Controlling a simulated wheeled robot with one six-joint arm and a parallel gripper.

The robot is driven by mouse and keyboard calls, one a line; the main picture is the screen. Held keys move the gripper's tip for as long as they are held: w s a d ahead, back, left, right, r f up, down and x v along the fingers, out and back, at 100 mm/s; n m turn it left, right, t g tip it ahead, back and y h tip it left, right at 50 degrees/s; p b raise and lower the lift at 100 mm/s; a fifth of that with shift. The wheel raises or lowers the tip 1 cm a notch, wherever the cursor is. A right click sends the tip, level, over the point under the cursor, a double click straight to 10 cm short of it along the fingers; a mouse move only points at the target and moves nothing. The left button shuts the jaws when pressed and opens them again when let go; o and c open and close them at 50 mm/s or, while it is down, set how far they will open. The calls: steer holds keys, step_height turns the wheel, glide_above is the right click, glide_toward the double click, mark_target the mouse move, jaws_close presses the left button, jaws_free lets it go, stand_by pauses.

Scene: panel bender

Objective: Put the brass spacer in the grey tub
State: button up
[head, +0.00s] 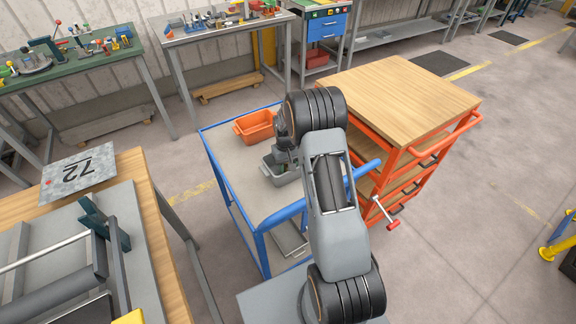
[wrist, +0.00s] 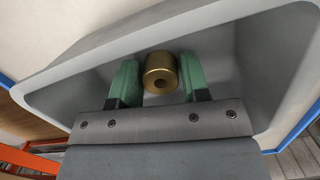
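The brass spacer (wrist: 161,72) is a short brass cylinder with a hole in its end. In the wrist view it is between the two green fingers of my gripper (wrist: 160,78). The fingers sit close against its sides, and it looks held between them. The grey tub (wrist: 262,62) surrounds the fingers and the spacer, with its sloping walls around them. I cannot tell whether the spacer touches the tub floor. In the head view the grey tub (head: 282,179) stands on the blue-framed cart, partly hidden by my arm. The spacer is hidden there.
An orange tub (head: 254,126) stands behind the grey tub on the blue-framed cart (head: 250,205). An orange cabinet with a wooden top (head: 400,95) is close on the right. A bench with a plate marked 72 (head: 80,174) is at the left.

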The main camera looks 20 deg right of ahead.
steer(key=o, duration=0.3)
steer(key=shift+r, duration=0.25)
steer(key=s+a+r+t, duration=0.1)
steer(key=a+r, duration=0.1)
steer(key=r, duration=0.7)
steer(key=s+a+r, duration=0.1)
steer(key=s+r, duration=0.1)
steer(key=r, duration=0.6)
steer(key=s+a+r+t, duration=0.2)
steer(key=s+a, duration=0.2)
steer(key=s, duration=0.5)
steer(key=s+a+r+n+t, duration=0.1)
steer(key=s+a+r+t, duration=0.1)
steer(key=s, duration=0.8)
steer(key=shift+a+r+b, duration=0.35)
steer(key=shift+a+b, duration=0.1)
steer(key=shift+a, duration=0.4)
